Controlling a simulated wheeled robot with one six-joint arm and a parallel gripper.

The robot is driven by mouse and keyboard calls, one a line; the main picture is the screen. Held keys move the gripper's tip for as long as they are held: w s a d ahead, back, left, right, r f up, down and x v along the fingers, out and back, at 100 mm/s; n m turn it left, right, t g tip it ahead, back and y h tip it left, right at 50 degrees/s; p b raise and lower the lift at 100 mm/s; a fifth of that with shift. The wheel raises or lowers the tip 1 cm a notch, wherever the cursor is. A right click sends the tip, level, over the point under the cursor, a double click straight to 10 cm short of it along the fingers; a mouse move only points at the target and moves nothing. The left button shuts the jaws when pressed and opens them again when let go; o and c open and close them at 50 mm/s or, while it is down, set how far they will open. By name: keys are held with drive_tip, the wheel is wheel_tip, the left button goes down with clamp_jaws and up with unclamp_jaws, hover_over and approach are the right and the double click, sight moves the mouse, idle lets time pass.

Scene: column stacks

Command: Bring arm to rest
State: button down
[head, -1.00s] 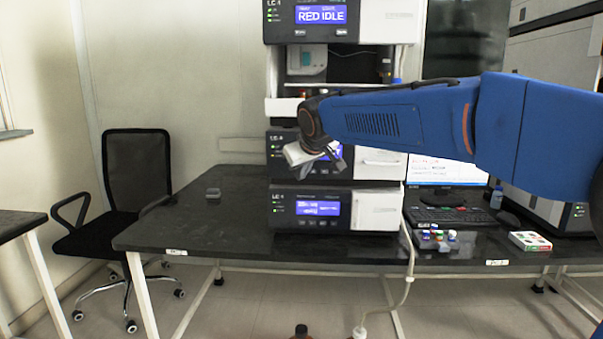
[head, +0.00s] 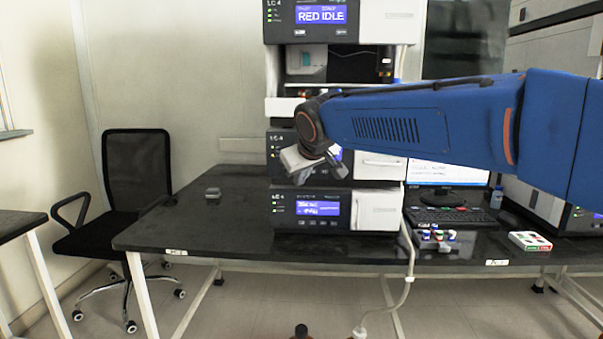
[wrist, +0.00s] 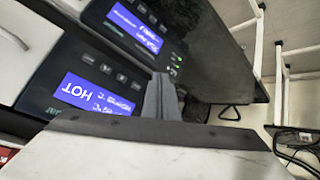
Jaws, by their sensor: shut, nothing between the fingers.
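My blue arm (head: 400,122) reaches in from the right of the head view, in front of the instrument stack. My gripper (head: 338,168) is at its left end, tilted downward, in front of the middle LC 4 unit. Its dark fingers are together and hold nothing. In the wrist view the closed fingers (wrist: 160,98) point toward the stack's blue screens. I cannot tell from these views how far the fingers are from the unit fronts.
The stack (head: 375,212) stands on a black bench (head: 180,222). A small grey object (head: 213,193) lies on the bench's left. Coloured-cap vials (head: 437,238), a keyboard (head: 450,219) and a white-and-red box (head: 530,241) are at the right. An office chair (head: 136,170) stands left.

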idle(0.5)
drive_tip(key=s+d+f+m+g+h, duration=0.15)
drive_tip(key=s+d+f, duration=0.25)
drive_tip(key=s+d, duration=0.45)
drive_tip(key=s+d+f+m+h, duration=0.15)
drive_tip(key=s+d+f, duration=0.35)
drive_tip(key=d, duration=0.7)
drive_tip(key=s+d+f+m+g, duration=0.1)
drive_tip(key=s+d+f, duration=0.3)
drive_tip(key=s, duration=0.4)
drive_tip(key=s+d+f+m, duration=0.1)
drive_tip(key=s+d+f, duration=0.2)
drive_tip(key=s+f, duration=0.3)
drive_tip(key=s+d+f+m+g, duration=0.1)
drive_tip(key=s+d+f, duration=0.3)
drive_tip(key=s, duration=0.6)
drive_tip(key=shift+s+d+f+m+g, duration=0.15)
drive_tip(key=shift+d+f+m+g, duration=0.2)
drive_tip(key=shift+f+m, duration=0.4)
drive_tip(key=shift+f, duration=0.1)
